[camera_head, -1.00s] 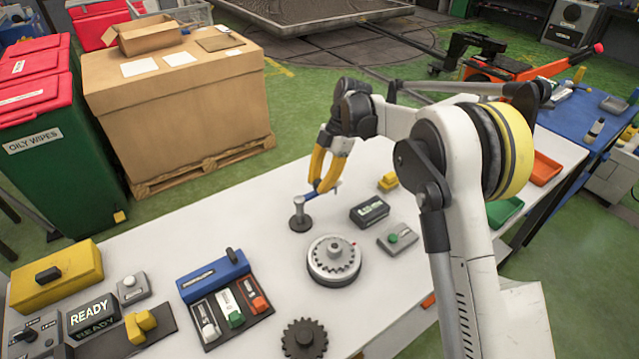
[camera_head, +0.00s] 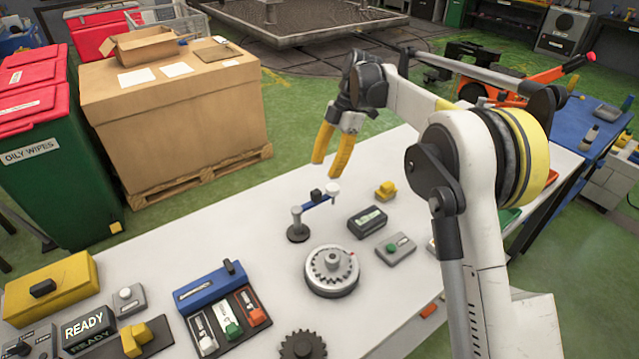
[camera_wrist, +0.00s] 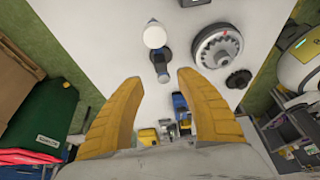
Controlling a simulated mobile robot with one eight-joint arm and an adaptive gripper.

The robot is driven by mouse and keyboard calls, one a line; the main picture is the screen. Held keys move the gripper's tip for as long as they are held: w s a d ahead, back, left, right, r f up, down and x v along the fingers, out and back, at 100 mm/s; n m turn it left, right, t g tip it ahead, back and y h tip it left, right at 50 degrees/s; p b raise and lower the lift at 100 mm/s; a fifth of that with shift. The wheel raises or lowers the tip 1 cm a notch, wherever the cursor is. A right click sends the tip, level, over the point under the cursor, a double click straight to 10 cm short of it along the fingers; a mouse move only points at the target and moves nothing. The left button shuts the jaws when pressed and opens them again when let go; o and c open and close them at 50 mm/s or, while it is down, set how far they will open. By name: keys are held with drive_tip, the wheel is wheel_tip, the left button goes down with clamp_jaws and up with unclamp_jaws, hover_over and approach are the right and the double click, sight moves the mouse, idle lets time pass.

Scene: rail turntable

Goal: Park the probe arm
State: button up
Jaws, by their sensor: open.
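The probe arm (camera_head: 318,201) is a short blue bar on a grey post with a dark round base (camera_head: 297,234). It points to the right and away, with a black knob on top and a white round tip at its free end. A round metal gear fixture (camera_head: 332,270) stands to its right and nearer; the tip is clear of it. My gripper (camera_head: 327,172) has yellow fingers, open and empty, above and beyond the probe arm. In the wrist view, the white tip (camera_wrist: 155,37) shows ahead of the open fingers (camera_wrist: 157,80), with the post partly hidden below it.
A dark gauge box (camera_head: 368,221), a green-button box (camera_head: 395,249) and a yellow block (camera_head: 385,190) stand right of the post. A blue case (camera_head: 211,288), a loose dark gear (camera_head: 302,346) and a lit READY display (camera_head: 84,326) lie nearer. The white table's left back is clear.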

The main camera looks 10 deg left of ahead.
drive_tip(key=shift+v, duration=1.6)
drive_tip(key=s+d+r+m+t+h+b, duration=0.15)
drive_tip(key=s+d+r+m+t, duration=0.5)
drive_tip(key=s+d+m, duration=0.75)
drive_tip(key=s+d+f+m+t, duration=0.1)
drive_tip(key=s+d+f+m, duration=0.1)
drive_tip(key=s, duration=0.4)
drive_tip(key=s+d+f+m+t+h+b, duration=0.1)
drive_tip(key=s+d+f+m, duration=0.2)
drive_tip(key=s+m, duration=0.3)
drive_tip(key=s+d+f+m+t+b, duration=0.1)
drive_tip(key=s+d+f+m, duration=0.2)
drive_tip(key=s+d+m, duration=0.1)
drive_tip(key=shift+s+d+t+h, duration=0.35)
drive_tip(key=shift+s+d, duration=0.15)
drive_tip(key=shift+s, duration=0.55)
